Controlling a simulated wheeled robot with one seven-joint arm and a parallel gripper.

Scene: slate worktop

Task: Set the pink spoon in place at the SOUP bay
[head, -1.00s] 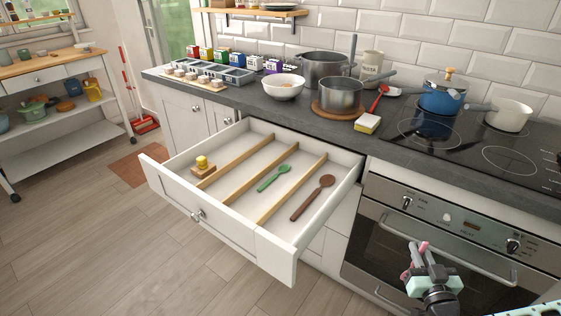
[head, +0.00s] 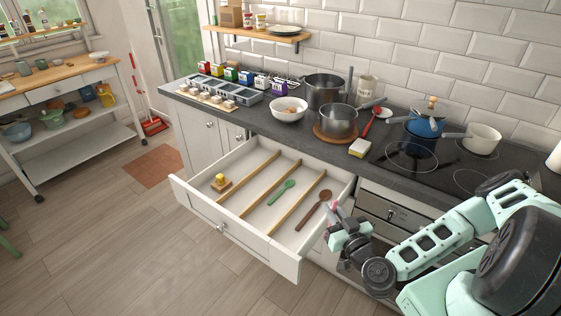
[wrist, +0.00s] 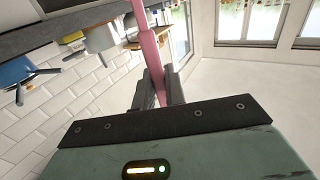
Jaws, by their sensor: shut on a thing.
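The pink spoon (wrist: 150,42) is held in my gripper (wrist: 158,88), its pink shaft running up out of the wrist view between the two fingers. In the head view the gripper (head: 337,222) is at the right side of the open drawer, and only a small pink part of the spoon (head: 333,206) shows there. The spoon's far end is cut off in the wrist view. I can read no SOUP label. A row of grey bays (head: 232,91) with coloured boxes behind it stands at the worktop's back left.
The open drawer (head: 238,242) has wooden dividers, a green spoon (head: 282,192), a brown spoon (head: 314,210) and a yellow-topped wooden piece (head: 221,182). A white bowl (head: 289,109), pots (head: 338,121) and a sponge (head: 360,148) stand on the worktop (head: 265,124).

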